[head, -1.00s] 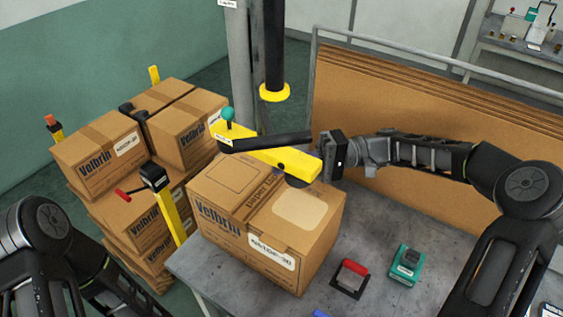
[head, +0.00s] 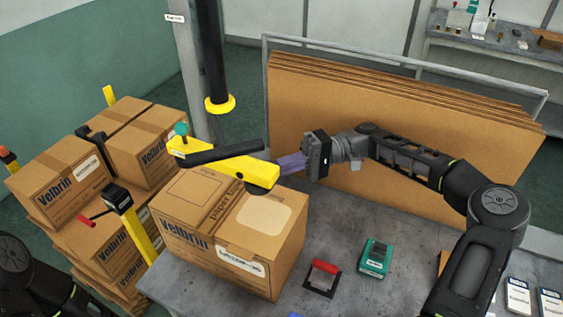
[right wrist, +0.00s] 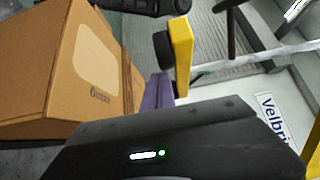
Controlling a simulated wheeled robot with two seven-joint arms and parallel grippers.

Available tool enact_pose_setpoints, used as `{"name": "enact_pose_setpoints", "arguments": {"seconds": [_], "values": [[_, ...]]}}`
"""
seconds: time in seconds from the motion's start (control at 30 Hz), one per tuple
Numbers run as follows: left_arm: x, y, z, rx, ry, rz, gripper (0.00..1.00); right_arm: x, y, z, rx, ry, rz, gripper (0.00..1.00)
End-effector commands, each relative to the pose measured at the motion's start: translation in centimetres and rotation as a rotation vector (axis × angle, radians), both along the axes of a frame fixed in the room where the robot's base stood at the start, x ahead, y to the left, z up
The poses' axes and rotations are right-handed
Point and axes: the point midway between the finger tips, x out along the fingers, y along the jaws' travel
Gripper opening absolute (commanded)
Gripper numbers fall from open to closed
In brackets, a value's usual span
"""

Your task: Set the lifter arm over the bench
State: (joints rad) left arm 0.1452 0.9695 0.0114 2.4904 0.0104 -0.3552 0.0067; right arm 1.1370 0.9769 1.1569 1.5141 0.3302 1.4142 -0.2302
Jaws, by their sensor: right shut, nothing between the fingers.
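The lifter arm is a yellow beam (head: 252,168) with a black bar along its top and a teal knob (head: 181,129) at its left end. It reaches from near the post over the cardboard box on the bench (head: 350,225). A dark round pad under its right end is just above or on the box; I cannot tell which. My right gripper (head: 291,163) has its purple fingers together, close beside the beam's right end; contact is unclear. The right wrist view shows the fingers (right wrist: 158,92) by a yellow part (right wrist: 182,52). My left gripper is out of view.
The large box (head: 225,235) fills the bench's left part. A red-handled tool (head: 323,277) and a green device (head: 375,257) lie right of it. Cardboard sheets (head: 390,125) stand behind. A grey post (head: 205,70) and stacked boxes (head: 85,190) are left.

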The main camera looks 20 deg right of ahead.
Motion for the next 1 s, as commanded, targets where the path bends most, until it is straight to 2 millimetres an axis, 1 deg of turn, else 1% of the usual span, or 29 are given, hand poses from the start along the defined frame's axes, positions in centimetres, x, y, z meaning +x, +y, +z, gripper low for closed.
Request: {"name": "enact_pose_setpoints", "arguments": {"seconds": [0.2, 0.33, 0.87, 1.0], "values": [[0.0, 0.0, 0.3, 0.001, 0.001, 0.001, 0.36, 0.4, -1.3, 0.2, 0.004, -0.004, -0.010, 0.00], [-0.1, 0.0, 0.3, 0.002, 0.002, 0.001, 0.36, 0.6, -1.8, 0.2, 0.000, -0.005, -0.020, 0.00], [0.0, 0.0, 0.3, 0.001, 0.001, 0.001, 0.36, 0.7, -1.9, 0.2, -0.002, -0.005, -0.024, 0.00], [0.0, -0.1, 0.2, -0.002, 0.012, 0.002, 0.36, 1.3, -1.8, 0.0, -0.010, -0.025, -0.054, 0.00]]}}
